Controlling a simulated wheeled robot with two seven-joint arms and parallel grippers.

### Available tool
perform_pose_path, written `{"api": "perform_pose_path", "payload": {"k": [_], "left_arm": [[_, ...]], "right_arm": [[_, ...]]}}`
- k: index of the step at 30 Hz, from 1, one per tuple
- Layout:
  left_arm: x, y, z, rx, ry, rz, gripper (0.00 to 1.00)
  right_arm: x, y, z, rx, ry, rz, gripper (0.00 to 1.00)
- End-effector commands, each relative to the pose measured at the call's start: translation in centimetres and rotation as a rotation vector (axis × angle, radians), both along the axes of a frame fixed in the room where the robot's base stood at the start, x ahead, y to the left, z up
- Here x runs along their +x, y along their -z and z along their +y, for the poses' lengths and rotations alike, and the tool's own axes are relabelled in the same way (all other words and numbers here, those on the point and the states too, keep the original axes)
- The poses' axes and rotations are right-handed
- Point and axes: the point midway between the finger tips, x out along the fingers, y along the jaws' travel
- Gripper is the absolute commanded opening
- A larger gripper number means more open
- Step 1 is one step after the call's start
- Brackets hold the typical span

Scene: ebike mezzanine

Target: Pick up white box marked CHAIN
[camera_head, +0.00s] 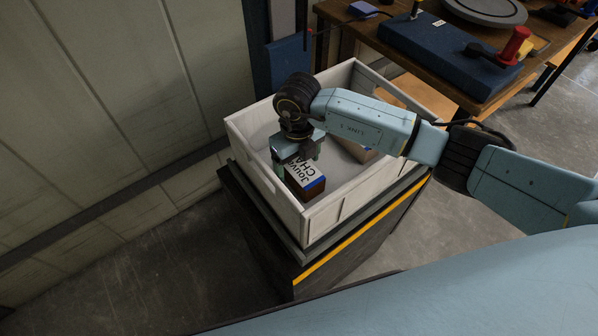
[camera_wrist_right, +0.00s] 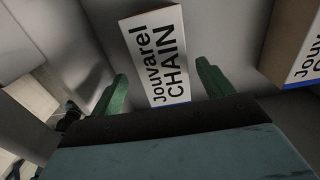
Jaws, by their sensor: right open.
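The white box marked CHAIN (camera_head: 303,175) lies inside a pale crate (camera_head: 322,212), near its front left part. It has a white top with black lettering "Jouvarel CHAIN", a blue edge and a brown side. In the right wrist view the box (camera_wrist_right: 157,52) lies just beyond and between the two green fingertips. My right gripper (camera_head: 294,158) reaches down into the crate over the box and hides part of it. In the wrist view my right gripper (camera_wrist_right: 160,88) is open, with a finger on each side of the box's near end. My left gripper does not show.
Another lettered box (camera_wrist_right: 292,45) lies to the right in the wrist view; a brown box (camera_head: 357,150) shows behind my arm. The crate walls stand close around the gripper. The crate rests on a dark stand (camera_head: 262,232) beside a panelled wall. A wooden workbench (camera_head: 440,75) stands behind.

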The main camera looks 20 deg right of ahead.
Motion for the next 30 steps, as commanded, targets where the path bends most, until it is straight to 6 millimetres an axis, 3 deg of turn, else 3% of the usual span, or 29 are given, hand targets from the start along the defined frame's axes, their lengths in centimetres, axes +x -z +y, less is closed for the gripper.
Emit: {"api": "perform_pose_path", "payload": {"k": [6,16,27,30], "left_arm": [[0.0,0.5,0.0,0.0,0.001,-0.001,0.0],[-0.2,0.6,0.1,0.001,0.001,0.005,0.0],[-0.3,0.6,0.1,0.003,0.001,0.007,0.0],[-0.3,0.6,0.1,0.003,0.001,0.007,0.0]], "right_arm": [[0.2,3.4,-0.3,0.001,0.0,0.004,0.8],[0.2,3.9,-0.3,0.001,-0.001,0.001,0.79],[0.2,3.9,-0.4,0.001,0.0,0.001,0.3],[0.3,3.8,-0.3,0.001,0.0,0.0,0.23]]}}
